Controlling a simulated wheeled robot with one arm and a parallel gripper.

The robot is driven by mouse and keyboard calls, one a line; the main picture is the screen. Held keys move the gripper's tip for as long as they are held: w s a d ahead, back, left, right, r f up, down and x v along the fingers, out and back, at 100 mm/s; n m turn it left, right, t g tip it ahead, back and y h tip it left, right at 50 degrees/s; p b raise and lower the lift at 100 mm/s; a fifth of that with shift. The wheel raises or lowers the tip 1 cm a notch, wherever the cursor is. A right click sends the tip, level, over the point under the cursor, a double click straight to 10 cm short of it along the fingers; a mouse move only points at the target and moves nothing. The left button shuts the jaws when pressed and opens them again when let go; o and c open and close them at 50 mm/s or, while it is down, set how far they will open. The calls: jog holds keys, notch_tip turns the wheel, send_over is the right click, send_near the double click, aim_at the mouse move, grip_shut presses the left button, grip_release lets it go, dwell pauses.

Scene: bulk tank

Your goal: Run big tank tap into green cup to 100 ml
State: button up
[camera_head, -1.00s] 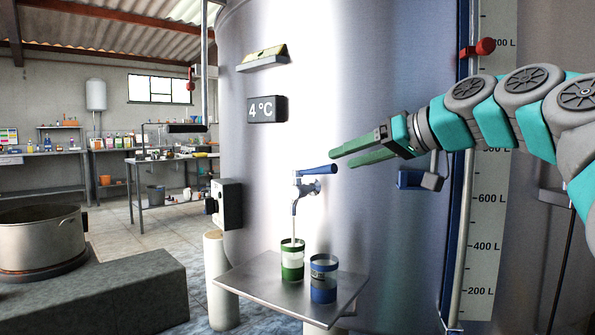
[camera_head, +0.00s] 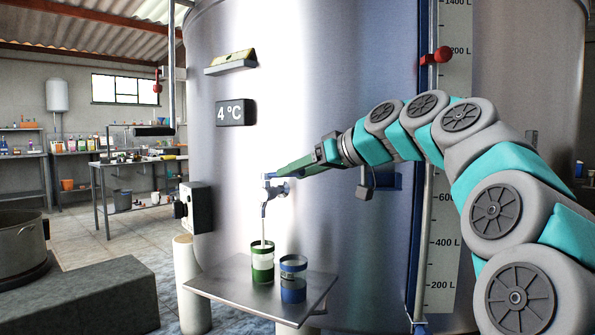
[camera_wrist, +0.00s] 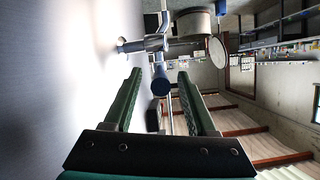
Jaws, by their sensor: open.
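The tap (camera_head: 265,208) sticks out of the big tank's wall and a pale stream (camera_head: 262,230) runs from its spout. The stream falls into the green cup (camera_head: 263,275) standing on a metal shelf (camera_head: 225,283) below. The liquid level in the cup is too small to read. My gripper (camera_head: 280,173) is at the tap's lever, open. In the wrist view the tap lever's blue end (camera_wrist: 161,84) lies between my two green fingers (camera_wrist: 158,78), with gaps on both sides. In the head view my fingers hide most of the lever.
A blue cup (camera_head: 293,288) stands on the shelf just right of the green one. The big tank (camera_head: 330,90) carries a 4 °C display (camera_head: 236,113) above the tap. A dark box (camera_head: 195,207) is left of the tap. A pot (camera_head: 22,240) stands at far left.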

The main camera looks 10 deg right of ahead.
jog(key=shift+c, duration=0.2)
grip_shut()
dwell(0.3)
dwell(1.0)
